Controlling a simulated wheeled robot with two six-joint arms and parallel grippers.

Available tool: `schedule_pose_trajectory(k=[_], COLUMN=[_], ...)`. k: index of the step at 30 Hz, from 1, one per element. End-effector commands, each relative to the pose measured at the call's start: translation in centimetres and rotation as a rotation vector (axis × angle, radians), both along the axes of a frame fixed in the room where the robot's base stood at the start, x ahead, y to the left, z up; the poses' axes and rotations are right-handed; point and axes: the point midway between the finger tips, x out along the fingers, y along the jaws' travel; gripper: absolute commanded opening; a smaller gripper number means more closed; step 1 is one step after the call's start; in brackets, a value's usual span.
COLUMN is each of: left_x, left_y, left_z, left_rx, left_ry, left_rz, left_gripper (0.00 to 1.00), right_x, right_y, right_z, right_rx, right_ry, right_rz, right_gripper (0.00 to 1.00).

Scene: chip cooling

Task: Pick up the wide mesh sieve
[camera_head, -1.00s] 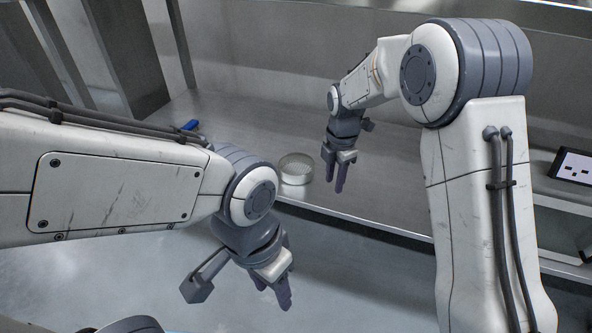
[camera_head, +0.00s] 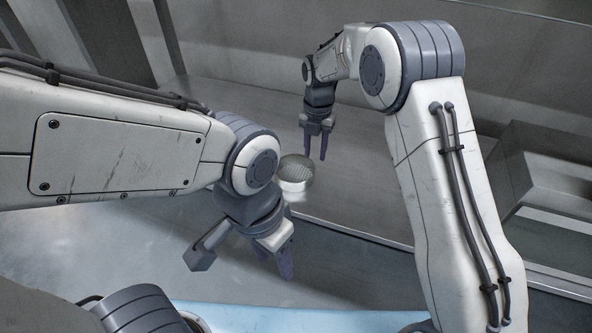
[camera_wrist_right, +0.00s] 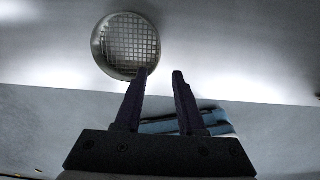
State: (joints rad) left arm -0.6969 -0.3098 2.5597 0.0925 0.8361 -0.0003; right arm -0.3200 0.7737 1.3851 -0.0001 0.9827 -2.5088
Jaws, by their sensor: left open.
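The wide mesh sieve (camera_head: 296,184), a round metal ring with a coarse grid, is on the metal counter near its front edge. It shows whole in the right wrist view (camera_wrist_right: 127,47), ahead of the fingertips and slightly left. My right gripper (camera_head: 315,156) points down above and just right of the sieve, its fingers (camera_wrist_right: 162,74) apart and empty. The left fingertip overlaps the sieve's lower rim in the wrist view; I cannot tell whether they touch. My left gripper (camera_head: 276,268) is open and empty, lower and in front of the counter edge.
The metal counter (camera_head: 225,105) is bare behind the sieve. A metal box-like unit (camera_head: 555,165) stands at the right. A light blue surface (camera_head: 260,316) is low in front. Blue bars (camera_wrist_right: 185,122) lie behind the fingers in the wrist view.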

Motion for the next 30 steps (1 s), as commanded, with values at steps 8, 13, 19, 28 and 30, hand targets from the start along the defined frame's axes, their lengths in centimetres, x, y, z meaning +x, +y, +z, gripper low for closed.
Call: schedule_pose_trajectory(k=[8,13,19,28,30], left_x=[0.0,0.0,0.0,0.0,0.0], left_y=[0.0,0.0,0.0,0.0,0.0], left_z=[-3.0,-3.5,-6.0,-8.0,-7.9], left_rx=[0.0,0.0,0.0,0.0,0.0], left_ry=[0.0,0.0,0.0,0.0,0.0], left_rz=[0.0,0.0,0.0,0.0,0.0], left_gripper=[0.5,0.5,0.5,0.5,0.5], right_x=[0.0,0.1,0.3,0.3,0.3], right_y=[0.3,0.1,-0.3,-0.5,-0.5], right_z=[-4.5,-5.2,-7.5,-9.8,-9.7], right_rx=[-0.001,0.0,0.0,0.0,0.0], right_ry=[0.001,0.0,0.0,0.0,0.0], right_rz=[0.004,0.002,0.0,-0.001,-0.001], right_gripper=[0.39,0.39,0.39,0.39,0.39])
